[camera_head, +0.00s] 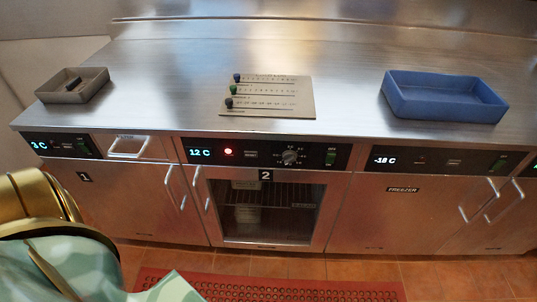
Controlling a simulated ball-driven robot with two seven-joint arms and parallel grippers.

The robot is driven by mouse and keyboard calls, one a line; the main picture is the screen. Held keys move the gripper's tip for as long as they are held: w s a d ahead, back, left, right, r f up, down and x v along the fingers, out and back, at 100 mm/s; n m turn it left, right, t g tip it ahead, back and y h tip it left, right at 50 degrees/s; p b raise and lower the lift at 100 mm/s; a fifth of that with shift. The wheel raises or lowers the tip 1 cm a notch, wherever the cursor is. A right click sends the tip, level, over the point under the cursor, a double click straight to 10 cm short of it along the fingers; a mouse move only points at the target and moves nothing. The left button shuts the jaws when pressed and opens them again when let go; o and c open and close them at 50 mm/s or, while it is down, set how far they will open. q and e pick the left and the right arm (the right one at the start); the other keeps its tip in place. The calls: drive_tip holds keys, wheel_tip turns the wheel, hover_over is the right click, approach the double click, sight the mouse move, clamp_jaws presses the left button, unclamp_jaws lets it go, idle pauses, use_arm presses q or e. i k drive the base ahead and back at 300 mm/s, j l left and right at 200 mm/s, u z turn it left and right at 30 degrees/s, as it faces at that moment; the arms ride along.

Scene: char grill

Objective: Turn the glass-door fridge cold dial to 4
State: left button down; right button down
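The glass-door fridge (266,212), marked with a 2, stands in the middle of the counter front, and its door is shut. Its cold dial (290,157) is a round grey knob on the black control panel (262,155) above the door. Small marks ring the dial; the pointer and the numbers are too small to read surely. The panel display (199,152) reads 12 C and a red light (228,152) glows beside it. A green switch (330,157) sits right of the dial. Neither gripper shows; nothing touches the dial.
A panel reading 3 C (40,145) is at left and a freezer panel reading -18 C (390,160) at right. On the counter are a grey tray (88,96), a slider board (290,114) and a blue tray (445,106). Door handles (170,182) stick out. A red mat (270,290) lies below.

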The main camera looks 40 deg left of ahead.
sight(289, 157)
drive_tip(key=i+l+u, duration=0.1)
drive_tip(key=u, duration=0.3)
drive_tip(key=l+u, duration=0.15)
drive_tip(key=u, duration=0.25)
drive_tip(key=i, duration=0.05)
